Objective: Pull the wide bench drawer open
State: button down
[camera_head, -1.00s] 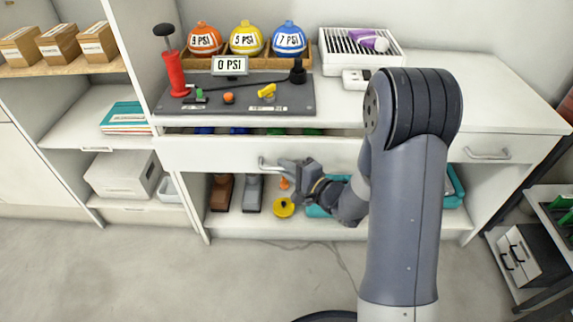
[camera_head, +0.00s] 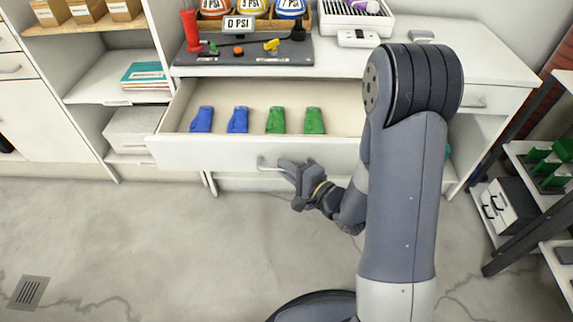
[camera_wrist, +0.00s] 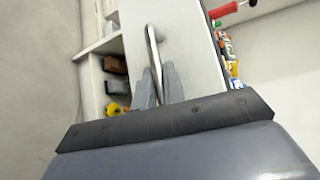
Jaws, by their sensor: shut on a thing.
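The wide bench drawer (camera_head: 200,153) is pulled partly out from under the bench top in the head view. Inside it lie blue pieces (camera_head: 202,119) and green pieces (camera_head: 315,121) in a row. Its bar handle (camera_head: 268,166) is on the front panel. My gripper (camera_head: 288,168) is shut on this handle. In the wrist view the fingers (camera_wrist: 158,88) close around the lower part of the handle (camera_wrist: 152,48), against the white drawer front (camera_wrist: 190,50). My arm hides the drawer's right end.
The bench top holds a grey pump board (camera_head: 240,50), coloured balls in a tray, and a white rack (camera_head: 345,20). A dark shelf rack with green items (camera_head: 550,160) stands at the right. The floor in front is clear apart from a drain grate (camera_head: 28,292).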

jog(key=shift+s, duration=0.6)
jog(key=c, duration=1.5)
grip_release()
jog(key=p+v, duration=0.1)
jog(key=v, duration=0.9)
jog(key=shift+s+d, duration=0.25)
jog(key=shift+s, duration=0.05)
jog(key=b+x, duration=0.1)
jog(key=x, duration=1)
jog(key=shift+d+r, duration=0.1)
